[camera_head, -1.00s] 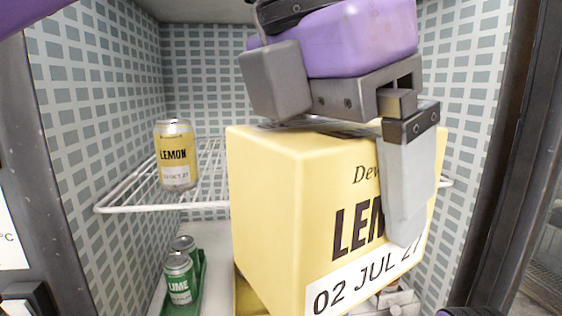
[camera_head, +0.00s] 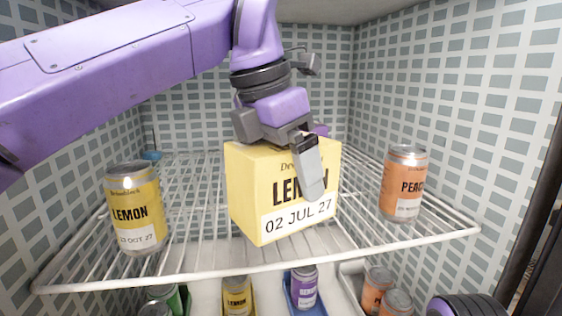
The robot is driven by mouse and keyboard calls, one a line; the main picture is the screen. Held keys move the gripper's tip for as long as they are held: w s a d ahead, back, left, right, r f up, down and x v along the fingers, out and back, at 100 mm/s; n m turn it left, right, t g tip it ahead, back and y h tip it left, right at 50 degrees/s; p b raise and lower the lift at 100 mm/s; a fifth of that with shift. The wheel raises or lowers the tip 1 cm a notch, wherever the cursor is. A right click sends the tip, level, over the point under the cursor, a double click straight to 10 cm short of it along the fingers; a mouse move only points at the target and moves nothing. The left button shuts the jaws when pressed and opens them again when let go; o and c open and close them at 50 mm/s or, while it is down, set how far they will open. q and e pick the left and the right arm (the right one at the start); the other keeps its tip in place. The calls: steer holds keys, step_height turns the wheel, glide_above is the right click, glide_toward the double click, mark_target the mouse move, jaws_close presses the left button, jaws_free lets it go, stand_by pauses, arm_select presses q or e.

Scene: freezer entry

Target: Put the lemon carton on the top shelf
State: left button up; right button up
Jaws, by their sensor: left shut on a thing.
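The lemon carton (camera_head: 255,200) is a yellow box with "LEMON" and "02 JUL 27" on its front. My left gripper (camera_head: 305,158) comes down from above and is shut on the carton, with one finger across the printed front. The other finger is mostly hidden. The carton is slightly tilted and over the middle of the white wire top shelf (camera_head: 190,262). I cannot tell whether its base touches the wires. My right gripper is not in view.
A lemon can (camera_head: 134,208) stands on the shelf at left and a peach can (camera_head: 404,183) at right. Wire space shows on both sides of the carton. Below are a yellow can (camera_head: 237,295), a purple-labelled can (camera_head: 304,287) and peach cans (camera_head: 377,288). Tiled walls enclose the shelf.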

arm_select(q)
steer(key=shift+w+a, duration=0.1)
steer(key=shift+w, duration=0.95)
steer(key=shift+w+p, duration=0.3)
steer(key=shift+w+a+r+p, duration=0.15)
steer(key=shift+w+r+p, duration=0.15)
steer(key=shift+p, duration=0.2)
steer(key=f, duration=0.1)
steer(key=s+f+b, duration=0.1)
steer(key=f, duration=0.1)
steer(key=shift+f, duration=0.4)
steer(key=shift+w+f, duration=0.15)
steer(key=shift+w, duration=0.3)
steer(key=shift+s+f+b, duration=0.1)
steer(key=shift+s+b, duration=0.05)
steer(key=shift+b, duration=0.15)
steer(key=o, duration=1.2)
steer(key=shift+s, duration=0.15)
steer(key=shift+r, duration=0.35)
steer(key=p+v, duration=0.2)
steer(key=v, duration=0.5)
steer(key=shift+s+a+r, duration=0.1)
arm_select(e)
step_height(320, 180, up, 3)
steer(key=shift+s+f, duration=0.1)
